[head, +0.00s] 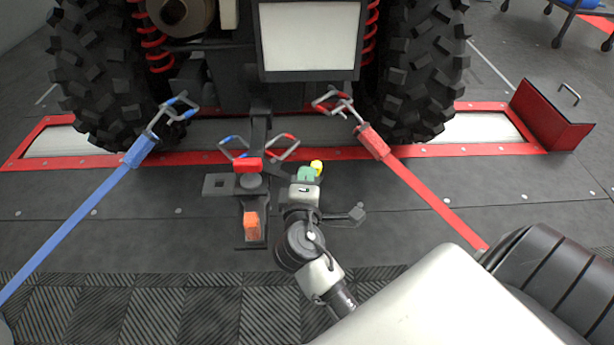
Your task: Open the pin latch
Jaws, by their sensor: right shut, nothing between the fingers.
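A dark hitch assembly (252,185) stands on the floor plate behind the vehicle, with a red block on top and an orange block (251,224) on its near end. A small round yellow knob (317,166) shows to its right; I cannot tell for sure whether it belongs to the pin latch. My right gripper (309,174), with a green part at its tip, is shut and empty right beside the yellow knob. Whether they touch is unclear. The gripper and wrist hide part of what lies beneath. My left gripper is out of view.
A blue strap (85,212) and a red strap (432,202) run from hooks near the large tires (412,75). A dark bar (345,215) sticks out right of my wrist. A red wedge (548,115) stands at right. Floor left of the hitch is mostly clear.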

